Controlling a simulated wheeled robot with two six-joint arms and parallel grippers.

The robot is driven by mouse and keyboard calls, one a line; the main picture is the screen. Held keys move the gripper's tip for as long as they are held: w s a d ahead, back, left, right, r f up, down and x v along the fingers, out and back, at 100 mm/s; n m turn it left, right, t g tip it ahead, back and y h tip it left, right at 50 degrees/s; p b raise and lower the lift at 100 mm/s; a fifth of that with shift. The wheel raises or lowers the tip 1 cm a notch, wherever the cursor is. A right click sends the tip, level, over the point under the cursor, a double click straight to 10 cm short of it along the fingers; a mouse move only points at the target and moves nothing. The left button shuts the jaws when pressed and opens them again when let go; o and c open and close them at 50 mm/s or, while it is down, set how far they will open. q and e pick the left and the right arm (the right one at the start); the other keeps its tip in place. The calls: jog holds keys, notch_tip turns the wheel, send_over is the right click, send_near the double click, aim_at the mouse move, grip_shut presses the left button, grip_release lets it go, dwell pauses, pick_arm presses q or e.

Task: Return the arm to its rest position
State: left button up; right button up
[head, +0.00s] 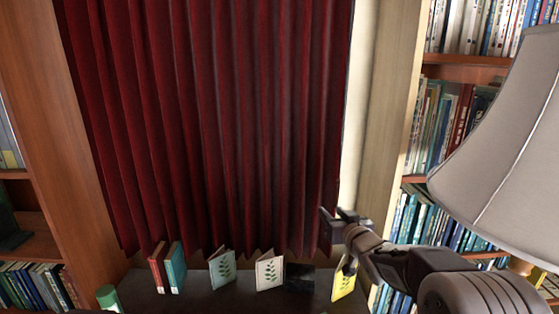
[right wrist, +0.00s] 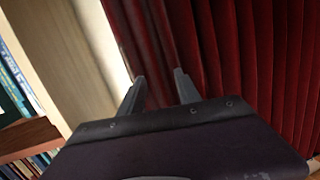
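My right arm comes in from the lower right in the head view. Its gripper (head: 335,219) is raised in front of the right edge of the red curtain (head: 210,120), above the yellow card at the right end of the table. In the right wrist view, the two fingers (right wrist: 160,90) stand apart with nothing between them, facing the curtain (right wrist: 235,50). My left gripper does not show in the head view.
A lampshade (head: 510,150) stands close to my right arm. Bookshelves (head: 440,130) flank the curtain.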

jog(key=s+f+g+h, duration=0.1)
jog(key=s+f+g, duration=0.6)
jog(key=s+f, duration=0.5)
jog(key=s+d+f+m+g+h, duration=0.1)
jog(key=s+f+g, duration=0.6)
jog(key=s, duration=1.4)
notch_tip(320, 180, down, 5)
jog(key=shift+s+d+f+g+h, duration=0.2)
jog(key=shift+s+g+h, duration=0.1)
jog(key=shift+s, duration=0.1)
